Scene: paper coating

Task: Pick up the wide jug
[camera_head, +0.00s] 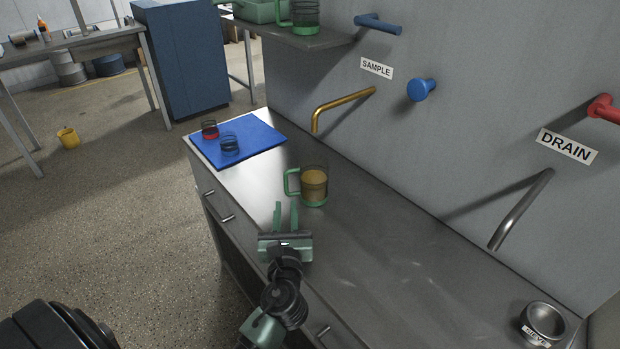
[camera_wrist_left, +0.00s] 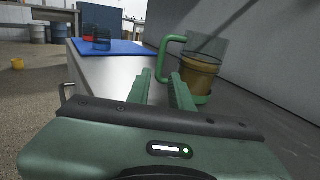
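A clear jug (camera_head: 314,185) with a green handle and green base stands upright on the grey counter, holding brown liquid. It also shows in the left wrist view (camera_wrist_left: 202,70), its handle to the left. A second green-handled jug (camera_head: 304,16) stands on the shelf at the top, partly cut off; I cannot tell which is the wide one. My left gripper (camera_head: 286,210) is open and empty over the counter, on the near side of the brown-filled jug and apart from it. Its two fingers (camera_wrist_left: 162,82) point forward, just left of that jug's body in the wrist view. My right gripper is not in view.
A blue mat (camera_head: 262,133) on the counter's far end bears a red-based glass (camera_head: 210,129) and a blue-based glass (camera_head: 229,142). A brass spout (camera_head: 340,105) and a steel spout (camera_head: 522,208) reach out from the wall. A metal cup (camera_head: 545,320) stands lower right.

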